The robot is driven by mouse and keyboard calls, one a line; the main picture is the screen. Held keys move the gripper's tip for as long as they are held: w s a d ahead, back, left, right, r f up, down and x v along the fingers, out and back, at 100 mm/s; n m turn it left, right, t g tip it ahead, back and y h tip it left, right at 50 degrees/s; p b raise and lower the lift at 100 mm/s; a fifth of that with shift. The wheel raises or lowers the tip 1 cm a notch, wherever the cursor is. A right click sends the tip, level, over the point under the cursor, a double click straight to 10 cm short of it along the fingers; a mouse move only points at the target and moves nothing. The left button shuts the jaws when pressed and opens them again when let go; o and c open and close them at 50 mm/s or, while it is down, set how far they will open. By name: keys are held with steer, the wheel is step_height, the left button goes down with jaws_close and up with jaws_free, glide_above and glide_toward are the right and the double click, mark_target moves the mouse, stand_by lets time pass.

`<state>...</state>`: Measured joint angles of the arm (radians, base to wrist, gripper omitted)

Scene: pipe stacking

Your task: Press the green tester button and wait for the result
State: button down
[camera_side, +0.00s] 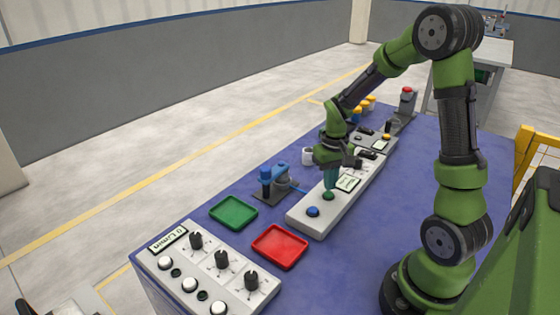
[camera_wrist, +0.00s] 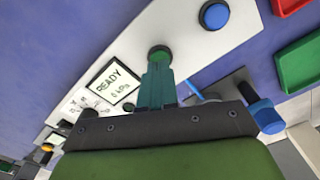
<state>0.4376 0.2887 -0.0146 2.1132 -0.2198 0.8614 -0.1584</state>
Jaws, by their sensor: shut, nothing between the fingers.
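The green tester button (camera_side: 328,196) sits on a pale tester panel (camera_side: 309,222) on the blue table. My gripper (camera_side: 330,187) is shut and points down at the button, its tips right at or just above it. In the wrist view the shut teal fingers (camera_wrist: 157,68) reach to the edge of the green button (camera_wrist: 160,54); I cannot tell whether they touch it. The tester display (camera_wrist: 113,82) reads "READY" and "0 kPa". A blue button (camera_side: 313,211) is next to the green one and also shows in the wrist view (camera_wrist: 214,15).
A blue valve-like fixture (camera_side: 275,180) stands left of the panel. A green tray (camera_side: 233,212) and a red tray (camera_side: 280,246) lie nearer the front. A control box (camera_side: 208,270) with knobs and white buttons is at the front left. A red-topped post (camera_side: 407,97) stands at the back.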

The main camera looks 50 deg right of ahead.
steer(key=shift+f, duration=1.05)
stand_by(0.4)
steer(key=shift+r, duration=3.5)
steer(key=s+a+r+n+t+y, duration=0.1)
steer(key=s+a+r+t, duration=0.2)
steer(key=a+r, duration=0.3)
steer(key=s+a+r+n+t+y, duration=0.1)
steer(key=s+a+r+t, duration=0.3)
steer(key=a+r, duration=0.3)
steer(key=a, duration=0.5)
steer(key=shift+s+a, duration=0.15)
steer(key=shift+s, duration=0.1)
